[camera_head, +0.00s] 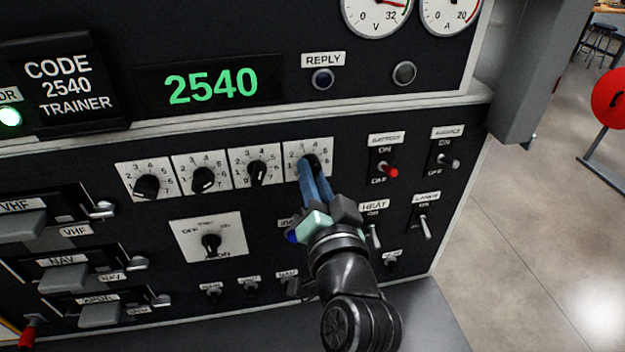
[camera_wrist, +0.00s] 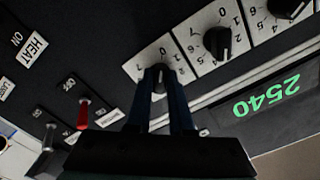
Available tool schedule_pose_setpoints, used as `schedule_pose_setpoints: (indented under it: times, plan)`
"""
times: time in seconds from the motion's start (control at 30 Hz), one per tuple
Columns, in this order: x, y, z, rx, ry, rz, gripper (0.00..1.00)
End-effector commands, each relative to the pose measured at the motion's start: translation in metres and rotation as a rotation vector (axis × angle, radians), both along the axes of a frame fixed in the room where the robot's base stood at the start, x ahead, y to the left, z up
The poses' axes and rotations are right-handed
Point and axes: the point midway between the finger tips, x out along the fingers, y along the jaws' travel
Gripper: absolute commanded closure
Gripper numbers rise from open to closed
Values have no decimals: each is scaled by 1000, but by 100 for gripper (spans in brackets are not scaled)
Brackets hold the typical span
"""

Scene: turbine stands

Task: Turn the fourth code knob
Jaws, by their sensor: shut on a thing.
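The code panel has a row of black code knobs on white numbered plates. The fourth code knob (camera_head: 312,161) is the rightmost of the row, on its own plate (camera_head: 294,148). My gripper (camera_head: 310,170) is shut on this knob, with blue fingers on either side of it. In the wrist view the fourth code knob (camera_wrist: 158,80) sits between the fingertips (camera_wrist: 160,90). The fingers hide part of its pointer, so I cannot tell its exact setting. The display (camera_head: 212,88) reads 2540 in green, the same as the placard (camera_head: 68,88).
The third code knob (camera_head: 257,172) stands close to the left. Right of my gripper are a red-tipped toggle (camera_head: 388,171) and a HEAT toggle (camera_head: 374,236). Below left is a rotary selector (camera_head: 211,243). Open floor lies at the right.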

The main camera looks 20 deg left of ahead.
Motion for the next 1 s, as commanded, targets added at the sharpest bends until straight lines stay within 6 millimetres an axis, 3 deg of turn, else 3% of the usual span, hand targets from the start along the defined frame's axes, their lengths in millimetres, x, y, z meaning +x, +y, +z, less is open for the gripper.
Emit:
schedule_pose_setpoints:
  times: [0.37, 0.4, 0.57, 1.0]
  plan:
    - [0, 0, -1, -9, -4, -1, 100]
    - [0, 0, -1, -9, -4, -1, 78]
    - [0, 0, -1, -8, -3, -1, 50]
    - [-9, -7, -2, -5, -3, -1, 50]
